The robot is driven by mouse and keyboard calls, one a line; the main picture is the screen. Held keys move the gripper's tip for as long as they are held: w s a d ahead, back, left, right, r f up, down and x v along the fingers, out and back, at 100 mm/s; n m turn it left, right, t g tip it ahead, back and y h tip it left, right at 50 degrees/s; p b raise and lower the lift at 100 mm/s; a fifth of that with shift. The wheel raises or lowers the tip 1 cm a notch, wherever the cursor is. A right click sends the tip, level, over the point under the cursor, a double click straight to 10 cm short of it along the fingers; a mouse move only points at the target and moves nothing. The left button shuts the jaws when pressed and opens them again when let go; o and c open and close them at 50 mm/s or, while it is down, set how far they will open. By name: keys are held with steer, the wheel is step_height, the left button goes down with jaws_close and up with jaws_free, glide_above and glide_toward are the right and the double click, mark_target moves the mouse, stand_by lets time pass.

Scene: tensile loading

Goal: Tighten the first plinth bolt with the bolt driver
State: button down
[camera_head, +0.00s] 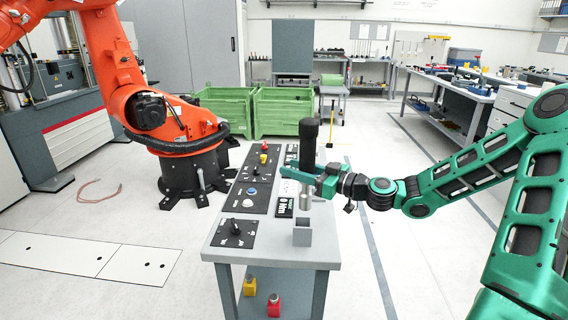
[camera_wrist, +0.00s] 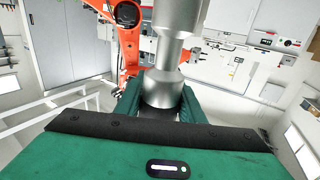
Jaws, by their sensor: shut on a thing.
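The bolt driver (camera_head: 308,145) stands upright, with a black upper body and a silver lower end. My gripper (camera_head: 313,181) is shut around it above the front of the work table. In the wrist view my gripper (camera_wrist: 160,102) holds the grey metal driver (camera_wrist: 172,48) between its green fingers. The driver's lower end is just above a small grey square holder (camera_head: 302,234); I cannot tell whether it is clear of it. The black plinth (camera_head: 188,172) under the orange robot arm stands left of the table. A small grey upright piece, perhaps a bolt, (camera_head: 201,179) shows at its front.
The grey work table (camera_head: 275,256) carries black control panels with knobs. The orange robot arm (camera_head: 112,65) rises over the plinth. Green crates (camera_head: 283,112) stand behind. A cable (camera_head: 100,190) lies on the floor left of the plinth. Yellow and red items sit below the tabletop.

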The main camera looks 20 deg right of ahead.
steer(key=f, duration=0.5)
steer(key=shift+w+a, duration=0.2)
steer(key=shift+w, duration=0.15)
stand_by(0.5)
steer(key=shift+s, duration=0.1)
stand_by(1.0)
